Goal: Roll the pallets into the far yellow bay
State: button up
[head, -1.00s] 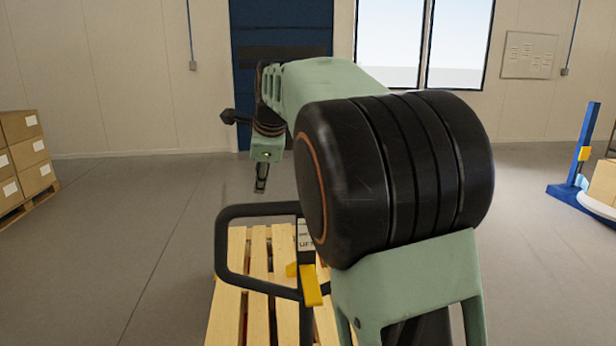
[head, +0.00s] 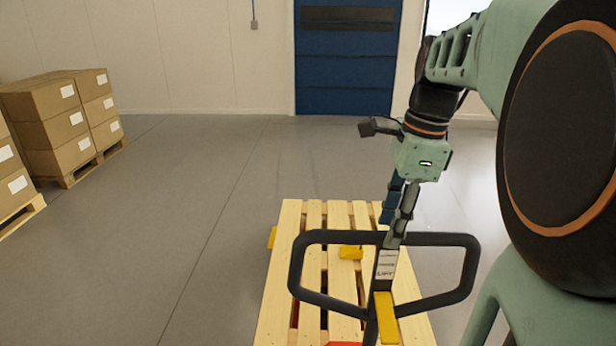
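A light wooden pallet (head: 300,262) lies ahead of me at the lower middle. The pallet jack's black loop handle (head: 468,270) stands in front of it, with a label and a yellow lever (head: 386,316) at its middle. My gripper (head: 395,240) points down, and its fingertips overlap the top bar of the handle at its middle. Whether they close around the bar or are just in front of or behind it cannot be told. Red parts show low between the slats. No yellow bay marking is visible on the floor.
Stacked cardboard boxes (head: 62,122) stand on pallets at the left wall side. A blue door (head: 345,70) is in the back wall. The grey floor between is clear. My arm hides much of the right side.

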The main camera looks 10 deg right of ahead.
aim_at(381, 271)
jog(key=shift+s+d+f, duration=0.25)
jog(key=shift+f, duration=0.2)
jog(key=f, duration=0.6)
jog(key=a+f, duration=0.1)
jog(key=f, duration=0.3)
jog(key=shift+w+f+p, duration=0.1)
jog(key=shift+w+p, duration=0.05)
jog(key=shift+p, duration=0.15)
jog(key=shift+c, duration=0.5)
grip_shut()
